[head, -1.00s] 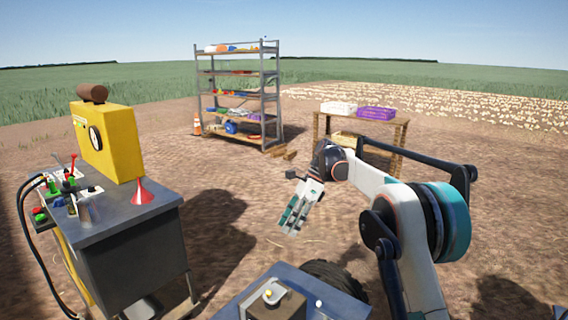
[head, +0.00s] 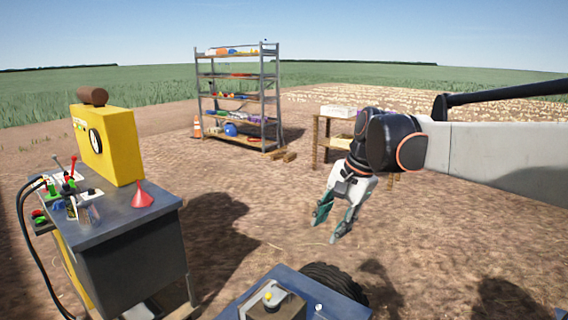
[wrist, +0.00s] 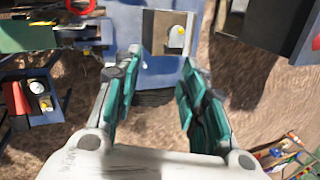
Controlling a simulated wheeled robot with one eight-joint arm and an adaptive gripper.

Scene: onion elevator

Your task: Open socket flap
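No socket flap can be made out for sure. A small brown box with a pale plate and a yellow knob (head: 272,302) sits on a blue deck (head: 232,306) at the bottom of the head view. The box also shows at the top of the wrist view (wrist: 160,36), beyond my fingertips.
A grey bench (head: 130,221) at left carries a yellow machine (head: 118,150), a red funnel (head: 142,196), levers and a black cable. A shelf rack (head: 240,95) and a wooden table with a white crate (head: 338,110) stand behind. Open soil lies between.

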